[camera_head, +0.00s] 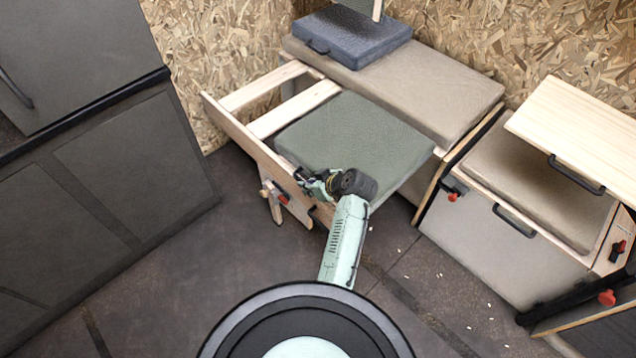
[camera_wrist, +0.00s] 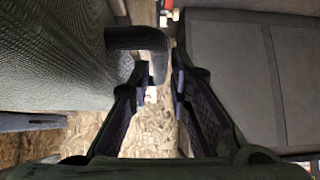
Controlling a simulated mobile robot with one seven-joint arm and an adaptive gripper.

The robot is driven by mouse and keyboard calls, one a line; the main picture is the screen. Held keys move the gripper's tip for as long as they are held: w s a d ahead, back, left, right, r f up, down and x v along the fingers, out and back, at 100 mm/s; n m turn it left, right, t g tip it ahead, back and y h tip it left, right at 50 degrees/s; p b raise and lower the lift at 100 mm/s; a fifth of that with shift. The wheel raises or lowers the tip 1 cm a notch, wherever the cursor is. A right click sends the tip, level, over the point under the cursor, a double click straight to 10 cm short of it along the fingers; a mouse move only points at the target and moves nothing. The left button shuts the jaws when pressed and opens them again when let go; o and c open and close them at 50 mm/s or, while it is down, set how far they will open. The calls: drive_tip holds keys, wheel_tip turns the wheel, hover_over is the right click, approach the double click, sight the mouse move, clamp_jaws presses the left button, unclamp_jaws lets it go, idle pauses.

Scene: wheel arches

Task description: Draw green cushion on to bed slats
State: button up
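The green cushion (camera_head: 355,137) lies flat on the right part of the bed slats (camera_head: 287,116), beside the grey-beige cushion behind it. Two pale slats show bare to its left. My gripper (camera_head: 312,184) is at the cushion's front edge, by the wooden front rail (camera_head: 250,143). In the wrist view the cushion's textured face (camera_wrist: 55,60) fills the left side. A dark handle (camera_wrist: 140,38) sticks out from it. The handle's end lies between the fingertips of my gripper (camera_wrist: 161,78). I cannot tell whether both fingers touch it.
A long beige cushion (camera_head: 425,95) lies at the back, with a blue-grey case (camera_head: 348,38) on it. A dark cabinet (camera_head: 110,170) stands left. A bench box (camera_head: 500,230) and a pale wooden board (camera_head: 580,125) are at right. The floor (camera_head: 240,255) left of my arm is clear.

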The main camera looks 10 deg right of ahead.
drive_tip(key=shift+x, duration=0.9)
clamp_jaws()
